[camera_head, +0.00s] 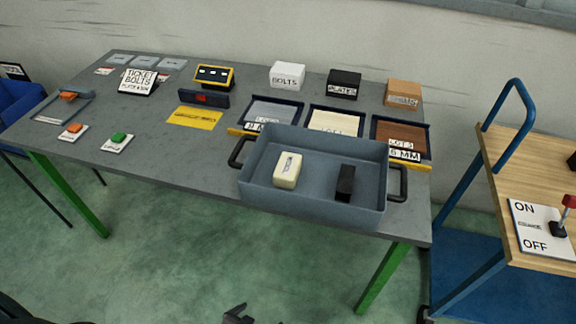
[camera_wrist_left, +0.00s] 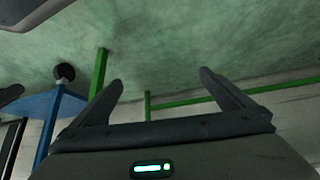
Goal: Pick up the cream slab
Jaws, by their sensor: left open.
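The cream slab (camera_head: 288,171) lies in the left part of a grey-blue tray (camera_head: 313,208) at the front right of the table. It is a small rounded block with a dark marking on top. My left gripper (camera_wrist_left: 161,80) shows in the left wrist view with its two fingers apart and nothing between them. In the head view, only a dark gripper tip shows at the bottom edge, below and in front of the table, well away from the slab. I cannot tell for sure which arm it belongs to.
A black block (camera_head: 345,183) lies right of the slab in the tray. The tray's walls and black side handles surround both. Three label bins (camera_head: 335,120) stand behind it. A wooden-topped cart (camera_head: 500,165) stands at right.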

